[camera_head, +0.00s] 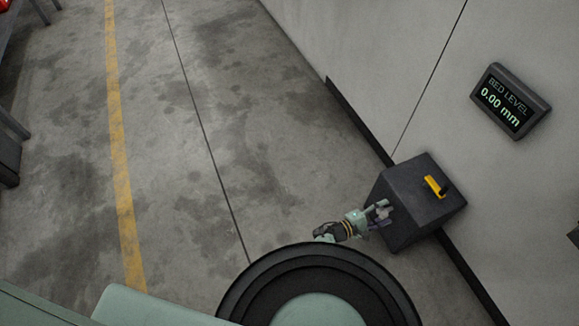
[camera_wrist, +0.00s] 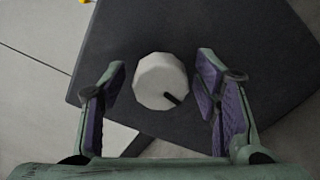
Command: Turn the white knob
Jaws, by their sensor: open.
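The white knob (camera_wrist: 160,80) is faceted, with a short black mark near its lower right edge. It sits on the face of a dark grey box (camera_wrist: 215,30). In the wrist view my gripper (camera_wrist: 163,82) is open, with one purple-padded finger on each side of the knob and a gap on both sides. In the head view my gripper (camera_head: 383,212) is at the left face of the dark box (camera_head: 418,212). The knob cannot be made out there.
A yellow lever (camera_head: 436,187) is on top of the box. A wall display (camera_head: 509,102) reads "BED LEVEL 0.00 mm". The pale wall (camera_head: 390,60) rises behind the box.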

